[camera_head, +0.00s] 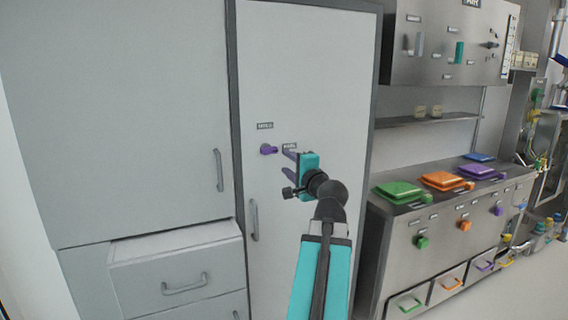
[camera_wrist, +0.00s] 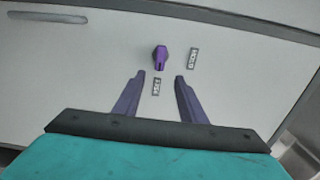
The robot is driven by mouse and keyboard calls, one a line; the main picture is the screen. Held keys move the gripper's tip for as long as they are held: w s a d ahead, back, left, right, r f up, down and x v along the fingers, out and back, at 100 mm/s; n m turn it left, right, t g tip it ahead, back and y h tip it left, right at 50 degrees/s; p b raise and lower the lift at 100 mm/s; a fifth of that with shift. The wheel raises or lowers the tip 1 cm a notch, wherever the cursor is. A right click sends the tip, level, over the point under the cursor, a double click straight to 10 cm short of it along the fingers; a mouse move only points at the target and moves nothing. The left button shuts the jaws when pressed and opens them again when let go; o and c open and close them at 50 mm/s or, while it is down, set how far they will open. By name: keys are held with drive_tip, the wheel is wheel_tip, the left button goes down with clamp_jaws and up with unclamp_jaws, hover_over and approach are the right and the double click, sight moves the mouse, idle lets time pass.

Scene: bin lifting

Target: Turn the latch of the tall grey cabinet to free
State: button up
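The tall grey cabinet (camera_head: 300,70) has a pale door in a dark frame. A small purple latch (camera_head: 268,149) sits on the door, with one label above it and another to its right. In the wrist view the latch (camera_wrist: 160,58) is ahead of the fingertips, roughly centred between them and apart from them. My gripper (camera_head: 287,162) is in front of the door, to the right of the latch. Its two purple fingers (camera_wrist: 159,80) are spread, with nothing between them but a label on the door behind.
The cabinet's vertical handle (camera_head: 254,221) is below the latch. On the left, a grey cupboard (camera_head: 120,120) stands above a drawer (camera_head: 180,272) that appears to jut out. On the right, a steel counter (camera_head: 400,235) carries green, orange and purple lids. Open floor shows at lower right.

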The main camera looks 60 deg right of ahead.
drive_tip(key=shift+s+a, duration=0.4)
drive_tip(key=shift+s, duration=0.1)
idle(0.5)
